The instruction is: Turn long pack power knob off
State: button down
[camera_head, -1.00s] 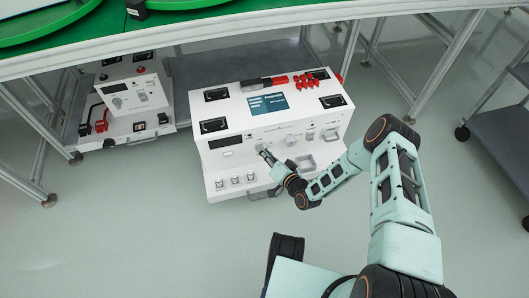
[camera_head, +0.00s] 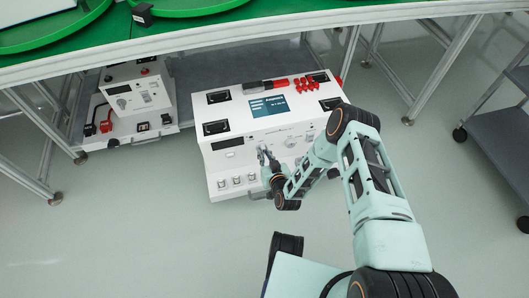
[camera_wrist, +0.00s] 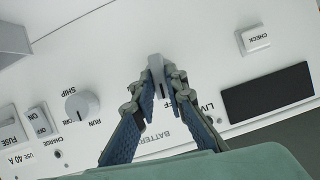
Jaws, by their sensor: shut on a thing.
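The long pack (camera_head: 225,165) is a white box with a dark screen on top and a front panel of knobs and switches. In the wrist view, a grey knob (camera_wrist: 157,68) stands on the panel (camera_wrist: 215,55) between my fingertips. The letters "FF", "LIV" and "BATTER" show beside it, partly covered by my fingers. My gripper (camera_wrist: 161,86) is shut on this knob; in the head view my gripper (camera_head: 264,154) is at the panel's middle. The knob's exact pointer angle is hard to read.
A CHECK button (camera_wrist: 255,39) and a dark display (camera_wrist: 268,93) are to the right. A smaller white unit (camera_head: 133,95) stands left of the pack, under the green-topped table (camera_head: 200,30).

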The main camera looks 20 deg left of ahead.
jog(key=shift+a+n, duration=0.1)
jog(key=shift+n, duration=0.3)
jog(key=shift+h, duration=0.3)
jog(key=c, duration=1.9)
grip_release()
jog(key=shift+c, duration=0.2)
notch_tip(320, 180, up, 10)
